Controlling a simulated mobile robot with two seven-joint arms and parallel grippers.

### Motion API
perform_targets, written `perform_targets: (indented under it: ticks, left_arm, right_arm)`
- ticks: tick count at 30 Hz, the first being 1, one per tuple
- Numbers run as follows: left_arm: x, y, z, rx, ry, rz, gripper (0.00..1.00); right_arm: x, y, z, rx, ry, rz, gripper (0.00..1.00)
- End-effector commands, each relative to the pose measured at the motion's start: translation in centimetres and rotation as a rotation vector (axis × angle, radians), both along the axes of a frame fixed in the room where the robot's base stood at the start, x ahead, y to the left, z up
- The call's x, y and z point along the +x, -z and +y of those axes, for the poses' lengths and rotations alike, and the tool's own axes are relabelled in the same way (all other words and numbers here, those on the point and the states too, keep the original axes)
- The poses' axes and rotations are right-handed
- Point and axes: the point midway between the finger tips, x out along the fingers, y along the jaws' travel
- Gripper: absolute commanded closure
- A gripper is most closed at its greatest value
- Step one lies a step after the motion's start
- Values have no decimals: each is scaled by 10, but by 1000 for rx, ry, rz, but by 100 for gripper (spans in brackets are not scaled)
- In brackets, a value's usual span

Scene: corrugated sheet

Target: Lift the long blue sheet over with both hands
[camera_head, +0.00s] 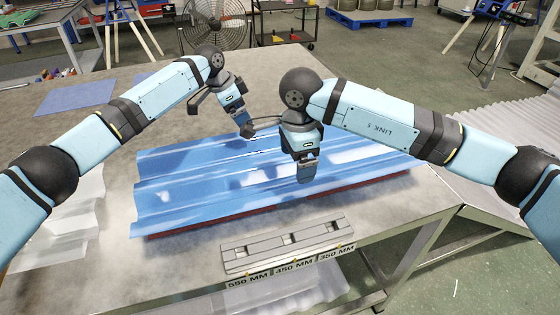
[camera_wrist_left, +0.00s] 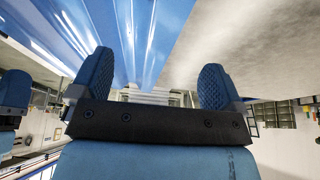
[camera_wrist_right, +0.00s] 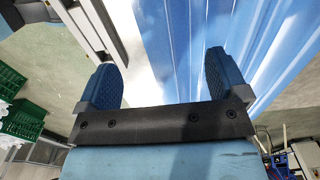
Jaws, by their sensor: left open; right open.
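The long blue corrugated sheet (camera_head: 190,190) lies across the table, on top of something red that shows along its front edge. My left gripper (camera_head: 243,128) is open above the sheet's far edge. In the left wrist view its two fingers (camera_wrist_left: 158,80) are apart with nothing between them, and the sheet (camera_wrist_left: 115,30) shows beyond. My right gripper (camera_head: 306,175) is open above the front part of the sheet, right of its middle. In the right wrist view its fingers (camera_wrist_right: 165,82) are apart and empty, with the sheet (camera_wrist_right: 200,40) beyond. I cannot tell whether either gripper touches the sheet.
A grey slotted block (camera_head: 288,243) with 550, 450 and 350 mm labels stands at the table's front edge. A flat blue sheet (camera_head: 75,97) lies at the back left, and a pale clear sheet (camera_head: 62,235) at the left. Pale corrugated sheets (camera_head: 510,135) lie at the right.

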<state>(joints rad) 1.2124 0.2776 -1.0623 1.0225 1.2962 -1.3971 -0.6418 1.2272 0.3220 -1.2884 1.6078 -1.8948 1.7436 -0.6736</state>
Motion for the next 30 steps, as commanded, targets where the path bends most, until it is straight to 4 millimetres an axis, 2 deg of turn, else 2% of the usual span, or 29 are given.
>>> perform_targets:
  ticks: [1,9,15,21,29,30]
  left_arm:
    - [1,10,-5,0,0,3,6]
    - [7,58,-24,1,0,3,6]
    - [10,83,-33,0,-1,1,6]
    - [12,91,-37,-1,0,0,6]
    - [12,92,-37,-1,0,0,6]
    - [12,92,-37,0,0,0,13]
  right_arm:
    - [-1,12,0,-1,1,5,8]
    - [-1,64,0,-1,1,3,8]
    - [0,89,0,0,1,1,8]
    - [0,100,0,1,0,0,8]
    - [0,100,0,0,0,0,8]
    - [0,100,0,0,0,0,15]
